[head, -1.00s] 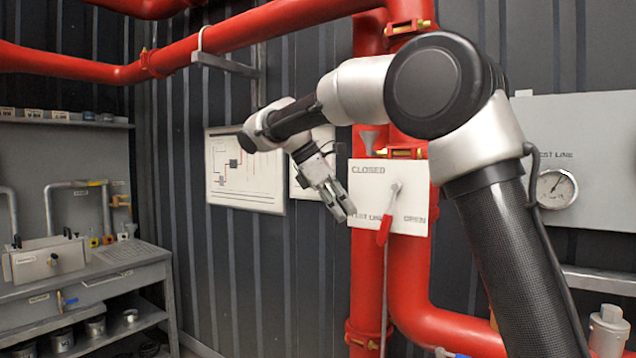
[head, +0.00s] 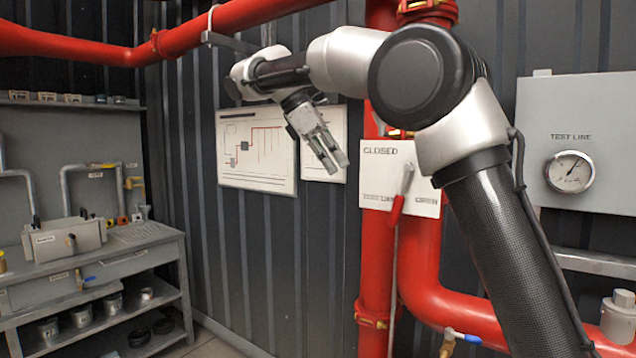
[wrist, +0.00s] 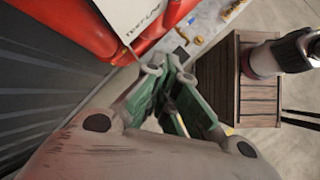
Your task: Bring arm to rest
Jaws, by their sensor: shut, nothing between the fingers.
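My gripper (head: 335,165) hangs from my bent arm in the head view, tilted down, with its fingers together and nothing held. It appears in front of the wall, left of the white CLOSED/OPEN plate (head: 376,170).
Red pipes (head: 377,270) run behind the plate and along the top. A grey TEST LINE panel with a gauge (head: 570,171) is at right. A workbench (head: 95,265) with fittings stands at left. A diagram board (head: 257,150) hangs on the wall. The wooden box (wrist: 240,80) shows in the wrist view.

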